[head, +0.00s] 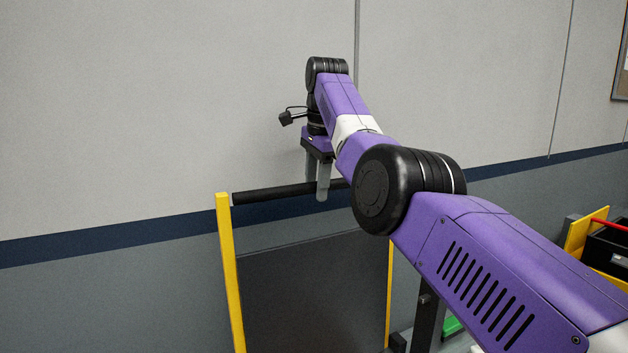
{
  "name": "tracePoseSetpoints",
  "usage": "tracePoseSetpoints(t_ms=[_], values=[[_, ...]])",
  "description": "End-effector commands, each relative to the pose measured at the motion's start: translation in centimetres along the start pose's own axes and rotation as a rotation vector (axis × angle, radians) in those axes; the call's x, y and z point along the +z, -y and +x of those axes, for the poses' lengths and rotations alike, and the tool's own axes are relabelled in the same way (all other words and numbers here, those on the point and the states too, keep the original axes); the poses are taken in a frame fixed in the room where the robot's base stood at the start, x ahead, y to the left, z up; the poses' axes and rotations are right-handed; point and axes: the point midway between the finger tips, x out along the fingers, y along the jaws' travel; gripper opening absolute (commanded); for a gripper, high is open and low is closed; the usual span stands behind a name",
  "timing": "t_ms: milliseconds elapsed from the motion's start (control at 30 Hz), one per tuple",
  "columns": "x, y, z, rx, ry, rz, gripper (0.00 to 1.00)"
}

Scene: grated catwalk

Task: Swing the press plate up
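A black bar (270,192) runs from a yellow upright (231,275) on the left toward the right, where my arm hides its far end. Below it, between that upright and a thinner yellow one (389,295), is a dark flat panel (310,295). I cannot tell for sure which part is the press plate. My gripper (317,187) points down at the bar. One finger shows in front of the bar and the other appears to be behind it. Whether the fingers press on the bar or stand apart from it is not clear.
A grey wall with a dark blue stripe (120,238) stands behind. At the right are a black bin (610,250) with yellow edges and a red bar (609,224). A small green item (452,326) shows low beneath my arm. My arm covers much of the right side.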

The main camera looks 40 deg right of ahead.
Motion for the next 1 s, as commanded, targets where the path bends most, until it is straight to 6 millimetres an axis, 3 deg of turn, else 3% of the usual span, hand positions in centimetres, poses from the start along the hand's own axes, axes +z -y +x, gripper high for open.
tracePoseSetpoints(t_ms=[200,533,567,633,1000], values=[[0.0,0.46,0.67,-0.017,0.001,-0.003,0.23],[0.07,0.44,0.81,-0.015,0.002,-0.004,0.25],[0.07,0.45,0.81,-0.016,0.002,-0.004,0.6],[0.07,0.45,0.81,-0.016,0.002,-0.004,0.47],[0.05,0.51,0.6,-0.019,0.001,-0.004,0.47]])
